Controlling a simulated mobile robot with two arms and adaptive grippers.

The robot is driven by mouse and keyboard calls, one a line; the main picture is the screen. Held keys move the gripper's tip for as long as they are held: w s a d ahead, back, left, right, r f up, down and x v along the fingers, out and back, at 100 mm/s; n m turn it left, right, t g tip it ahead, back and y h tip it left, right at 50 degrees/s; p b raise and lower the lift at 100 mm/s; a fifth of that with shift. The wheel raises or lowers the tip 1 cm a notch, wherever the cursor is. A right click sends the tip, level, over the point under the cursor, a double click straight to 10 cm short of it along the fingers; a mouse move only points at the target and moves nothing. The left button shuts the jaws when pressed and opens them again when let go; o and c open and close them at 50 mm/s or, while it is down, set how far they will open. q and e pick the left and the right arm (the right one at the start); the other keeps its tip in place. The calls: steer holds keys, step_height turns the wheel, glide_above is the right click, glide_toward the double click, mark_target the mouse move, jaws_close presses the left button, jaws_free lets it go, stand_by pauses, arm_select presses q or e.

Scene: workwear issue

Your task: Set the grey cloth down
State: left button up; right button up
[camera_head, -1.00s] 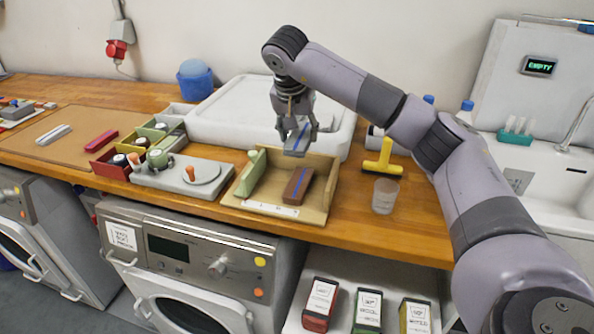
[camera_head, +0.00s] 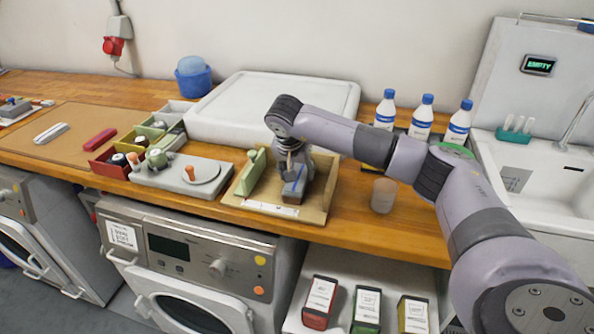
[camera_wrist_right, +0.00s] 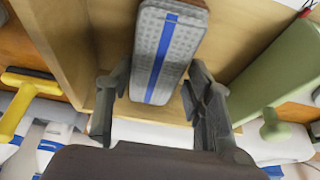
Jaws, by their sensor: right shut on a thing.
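The grey cloth (camera_head: 293,190), a flat oblong piece with a blue stripe, is inside the open wooden tray (camera_head: 322,200). My right gripper (camera_head: 291,170) reaches down into the tray from above and is shut on the cloth's near end. In the right wrist view, the cloth (camera_wrist_right: 165,50) lies between the two fingers (camera_wrist_right: 158,78), its far end pointing away toward the tray wall. Whether the cloth rests on the brown striped block seen there earlier cannot be told; that block is hidden. My left gripper is not in view.
A green block with a knob (camera_head: 250,172) stands along the tray's left side, and in the right wrist view (camera_wrist_right: 280,75). A clear cup (camera_head: 383,195) stands right of the tray. A grey board (camera_head: 180,178) with knobs is left. Bottles (camera_head: 421,118) stand behind my arm.

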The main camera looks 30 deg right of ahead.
steer(key=o, duration=0.7)
steer(key=shift+f, duration=0.1)
steer(key=o, duration=0.5)
steer(key=shift+c, duration=0.2)
arm_select(q)
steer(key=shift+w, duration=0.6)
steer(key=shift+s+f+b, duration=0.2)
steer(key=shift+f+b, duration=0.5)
steer(key=shift+b, duration=0.05)
arm_select(e)
steer(key=v, duration=1.2)
steer(key=shift+w, duration=0.1)
